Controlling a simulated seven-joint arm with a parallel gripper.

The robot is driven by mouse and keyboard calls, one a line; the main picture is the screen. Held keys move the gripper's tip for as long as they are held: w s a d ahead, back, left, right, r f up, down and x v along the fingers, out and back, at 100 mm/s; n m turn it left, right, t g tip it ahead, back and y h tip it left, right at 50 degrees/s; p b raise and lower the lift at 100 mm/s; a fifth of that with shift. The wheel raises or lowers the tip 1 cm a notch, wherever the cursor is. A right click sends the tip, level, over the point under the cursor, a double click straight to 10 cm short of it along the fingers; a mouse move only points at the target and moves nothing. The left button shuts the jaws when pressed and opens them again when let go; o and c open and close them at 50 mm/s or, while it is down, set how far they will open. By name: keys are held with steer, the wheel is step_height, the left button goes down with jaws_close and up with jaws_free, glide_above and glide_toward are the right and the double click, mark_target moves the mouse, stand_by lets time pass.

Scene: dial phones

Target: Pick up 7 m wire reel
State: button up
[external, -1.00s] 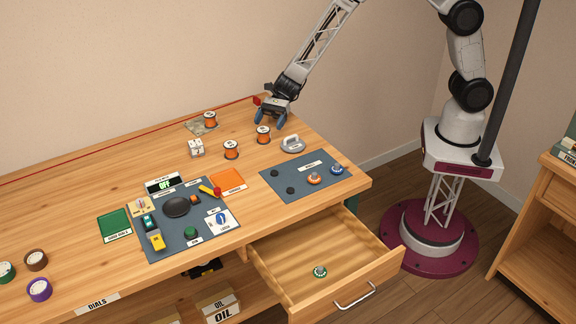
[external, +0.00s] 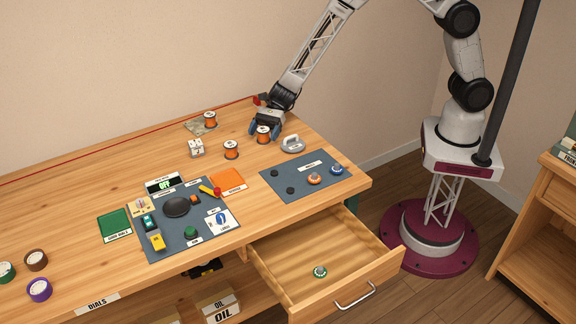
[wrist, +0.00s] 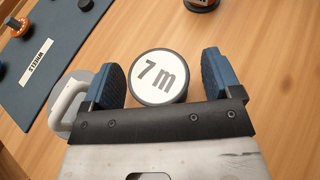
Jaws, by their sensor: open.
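The 7 m wire reel (wrist: 158,77) shows in the wrist view from above, its white round top marked "7 m". It stands upright between the two blue fingers of my gripper (wrist: 164,80), with a small gap on each side. In the external view the same orange reel (external: 263,136) stands on the table with my gripper (external: 264,130) right over it. My gripper is open. The lower part of the reel is hidden in the wrist view.
A grey-handled object (external: 292,143) stands close to the right of the reel. Two more orange reels stand nearby, one in front (external: 231,150) and one farther back (external: 210,119). A blue-grey mat (external: 300,190) with dials lies to the right, above an open drawer (external: 325,262).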

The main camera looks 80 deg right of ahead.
mark_target(265, 129)
steer(key=shift+c, duration=0.5)
steer(key=c, duration=1)
steer(key=shift+o, duration=0.2)
steer(key=shift+r, duration=0.2)
steer(key=shift+r, duration=1.45)
steer(key=shift+s+d+r, duration=0.15)
steer(key=shift+s, duration=0.15)
steer(key=s+d, duration=0.2)
steer(key=s, duration=0.2)
steer(key=s+d+r, duration=0.1)
steer(key=s+d, duration=0.1)
steer(key=s, duration=0.3)
steer(key=s+d, duration=0.3)
steer(key=s, duration=0.1)
steer(key=shift+s+r, duration=0.25)
steer(key=shift+s, duration=0.1)
